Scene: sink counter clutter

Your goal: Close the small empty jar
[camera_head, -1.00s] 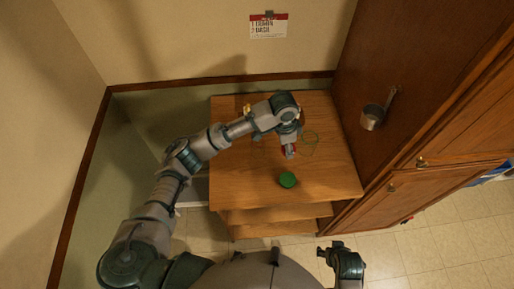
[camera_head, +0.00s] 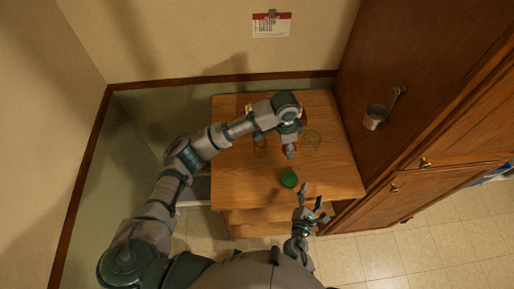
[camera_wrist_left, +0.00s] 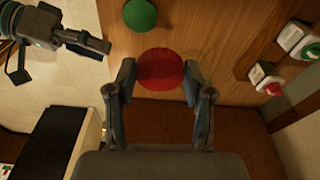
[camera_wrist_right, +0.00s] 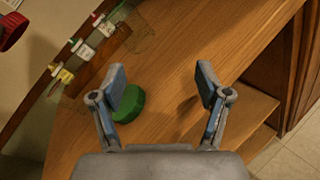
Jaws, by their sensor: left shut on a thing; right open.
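My left gripper (camera_head: 290,152) is shut on a round red lid (camera_wrist_left: 160,70). It holds the lid over the wooden table; whether anything is under it is hidden. A clear, empty-looking jar with a faint green outline (camera_head: 312,138) stands just right of that gripper in the head view. A green round lid (camera_head: 289,179) lies on the table in front of the left gripper. My right gripper (camera_head: 311,195) is open and empty near the table's front edge, close to the green lid. In the right wrist view, the green lid (camera_wrist_right: 130,104) shows partly behind the left finger.
The table (camera_head: 235,180) has bare room at its front left. Several small labelled containers (camera_wrist_right: 83,51) stand along its far edge. A faint brownish outline (camera_head: 259,144) shows left of the left gripper. A wooden cabinet (camera_head: 440,130) with a hanging metal cup (camera_head: 374,120) borders the right.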

